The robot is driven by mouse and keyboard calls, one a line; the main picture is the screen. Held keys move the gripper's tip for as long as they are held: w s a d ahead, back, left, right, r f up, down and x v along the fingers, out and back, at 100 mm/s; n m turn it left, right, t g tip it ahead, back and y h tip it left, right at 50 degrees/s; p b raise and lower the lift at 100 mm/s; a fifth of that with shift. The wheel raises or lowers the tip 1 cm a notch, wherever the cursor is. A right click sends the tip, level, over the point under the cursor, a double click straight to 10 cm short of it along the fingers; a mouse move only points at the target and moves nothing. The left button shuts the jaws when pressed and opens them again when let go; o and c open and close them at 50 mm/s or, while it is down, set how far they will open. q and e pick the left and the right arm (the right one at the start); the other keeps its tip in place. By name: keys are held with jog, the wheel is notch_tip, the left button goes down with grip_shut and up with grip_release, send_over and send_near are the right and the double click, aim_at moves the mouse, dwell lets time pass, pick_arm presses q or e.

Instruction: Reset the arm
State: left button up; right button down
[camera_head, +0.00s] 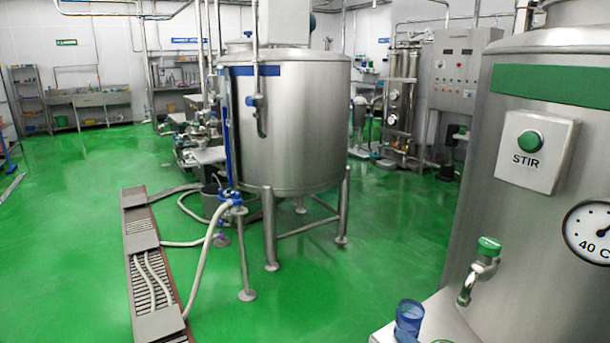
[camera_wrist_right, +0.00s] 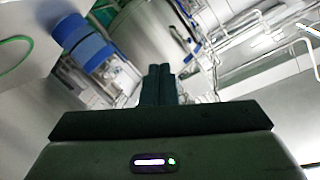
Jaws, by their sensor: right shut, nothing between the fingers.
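My right gripper (camera_wrist_right: 158,78) shows in the right wrist view, its two dark fingers together with nothing between them. It points toward a tilted view of the room and touches nothing that I can see. In the head view neither gripper can be made out. My left arm and gripper are not in view.
At the right in the head view stands a steel tank with a STIR button (camera_head: 530,142), a gauge (camera_head: 590,233) and a green-topped tap (camera_head: 480,270). A blue cup (camera_head: 408,318) stands below it. A large steel tank (camera_head: 290,130) stands mid-room. Green floor (camera_head: 350,280) is clear between them.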

jog(key=s+d+f+n+g+h, duration=0.15)
jog(key=s+f+g, duration=0.25)
jog(key=s+f, duration=0.4)
jog(key=s+d+f+n+g+h, duration=0.1)
jog(key=s+d+f+g+h, duration=0.25)
jog(key=s+f, duration=0.4)
jog(key=s+d+f+n+g+h, duration=0.15)
jog(key=s+f+g, duration=0.3)
jog(key=s, duration=0.65)
jog(key=w+d+f+g+p, duration=0.1)
jog(key=d+f+p, duration=0.15)
jog(key=f, duration=2.05)
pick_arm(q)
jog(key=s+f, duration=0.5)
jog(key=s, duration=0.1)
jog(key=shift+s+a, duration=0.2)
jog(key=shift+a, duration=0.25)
pick_arm(e)
jog(key=s+d+f, duration=0.1)
jog(key=s+f, duration=0.5)
jog(key=f, duration=0.4)
jog(key=s+d+f+m+g, duration=0.1)
jog(key=s+f, duration=0.5)
jog(key=f, duration=0.3)
jog(key=shift+s+f, duration=0.2)
jog(key=shift+f, duration=0.2)
